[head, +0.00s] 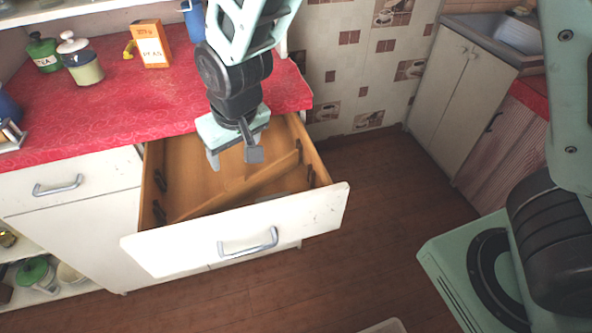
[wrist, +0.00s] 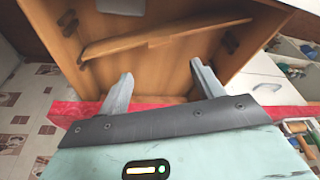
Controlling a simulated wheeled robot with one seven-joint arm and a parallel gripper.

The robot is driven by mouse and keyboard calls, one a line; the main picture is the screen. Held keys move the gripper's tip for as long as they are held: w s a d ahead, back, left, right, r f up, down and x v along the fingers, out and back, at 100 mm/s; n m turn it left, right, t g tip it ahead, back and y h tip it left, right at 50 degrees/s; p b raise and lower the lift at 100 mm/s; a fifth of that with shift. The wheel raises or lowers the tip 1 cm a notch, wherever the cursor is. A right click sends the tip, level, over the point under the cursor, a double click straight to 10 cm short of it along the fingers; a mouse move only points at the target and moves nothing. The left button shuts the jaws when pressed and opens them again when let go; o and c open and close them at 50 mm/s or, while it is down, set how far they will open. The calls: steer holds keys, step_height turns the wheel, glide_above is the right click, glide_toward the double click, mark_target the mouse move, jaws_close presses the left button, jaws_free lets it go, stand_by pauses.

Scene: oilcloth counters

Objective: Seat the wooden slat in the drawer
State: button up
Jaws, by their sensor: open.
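The drawer (head: 325,208) is pulled out, its white front facing me. Dark holders sit in facing pairs on its two side walls, two on the left (head: 160,181) and two on the right (head: 311,177). The wooden slat (head: 250,185) lies slantwise across the drawer, its right end high near a right-hand holder and its left end nearer the front left. Whether either end sits in a holder I cannot tell. The slat (wrist: 165,39) also shows in the wrist view, beyond the fingertips. My gripper (head: 234,158) is open and empty above the drawer, apart from the slat.
The red-covered counter (head: 130,115) stands behind and left of the drawer, bearing a tea jar (head: 44,52), a glass jar (head: 80,60) and an orange peas box (head: 152,44). Brown floor (head: 390,190) is clear to the right. A pale item (wrist: 120,5) lies in the drawer.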

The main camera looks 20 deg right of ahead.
steer(key=s+d+r+n+g, duration=0.1)
steer(key=s+d+r, duration=0.1)
steer(key=s, duration=0.5)
steer(key=s+d+r+n+g, duration=0.1)
steer(key=s+d+r, duration=0.2)
steer(key=s+d, duration=0.2)
steer(key=s+d+r+n+g, duration=0.1)
steer(key=s+d+r, duration=0.1)
steer(key=s, duration=0.6)
steer(key=shift+s+d+r+h, duration=0.3)
steer(key=shift+d, duration=0.55)
